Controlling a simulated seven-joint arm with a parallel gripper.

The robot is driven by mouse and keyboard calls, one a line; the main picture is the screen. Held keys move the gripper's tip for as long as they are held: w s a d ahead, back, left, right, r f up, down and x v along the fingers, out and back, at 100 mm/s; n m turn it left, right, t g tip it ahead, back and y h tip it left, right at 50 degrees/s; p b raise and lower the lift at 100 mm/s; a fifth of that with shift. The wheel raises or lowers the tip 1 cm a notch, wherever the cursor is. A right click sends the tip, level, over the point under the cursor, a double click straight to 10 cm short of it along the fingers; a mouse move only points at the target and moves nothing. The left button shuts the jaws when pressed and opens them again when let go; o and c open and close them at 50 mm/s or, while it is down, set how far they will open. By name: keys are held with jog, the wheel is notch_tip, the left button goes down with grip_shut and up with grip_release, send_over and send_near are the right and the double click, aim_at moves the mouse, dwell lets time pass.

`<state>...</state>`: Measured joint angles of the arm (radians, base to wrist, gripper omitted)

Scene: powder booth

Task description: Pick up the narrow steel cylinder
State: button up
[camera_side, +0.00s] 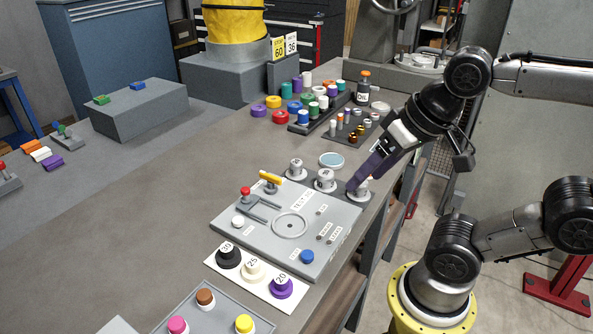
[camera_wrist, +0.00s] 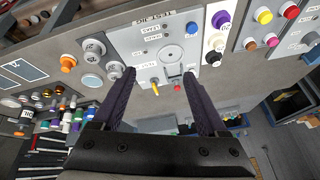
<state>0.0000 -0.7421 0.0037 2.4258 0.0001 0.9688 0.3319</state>
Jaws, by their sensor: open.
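Three pale steel cylinders with labelled tops stand in a row on a dark strip beside the test panel: one at the left (camera_side: 295,169), one in the middle (camera_side: 325,180) and one at the right (camera_side: 363,192). I cannot tell for certain which is the narrow one. My gripper (camera_wrist: 160,74) is open and empty. In the side view my gripper (camera_side: 356,182) is just above the right cylinder, partly hiding it.
The grey test panel (camera_side: 262,240) has a yellow lever (camera_side: 270,179), a red knob (camera_side: 246,191) and a ring. A glass dish (camera_side: 331,160) lies behind the cylinders. Racks of coloured caps and a dark bottle (camera_side: 362,90) stand farther back. The table's edge is close on the right.

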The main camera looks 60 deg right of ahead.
jog(key=w+r+m, duration=0.4)
jog(key=m+g, duration=0.6)
jog(key=m, duration=0.7)
send_over(295, 162)
jog(key=f, duration=1.4)
jog(key=shift+s, duration=0.2)
jog(key=shift+w+f, duration=0.2)
jog(key=shift+f, duration=3.05)
jog(key=shift+c, duration=0.2)
jog(key=shift+r, duration=0.1)
grip_shut()
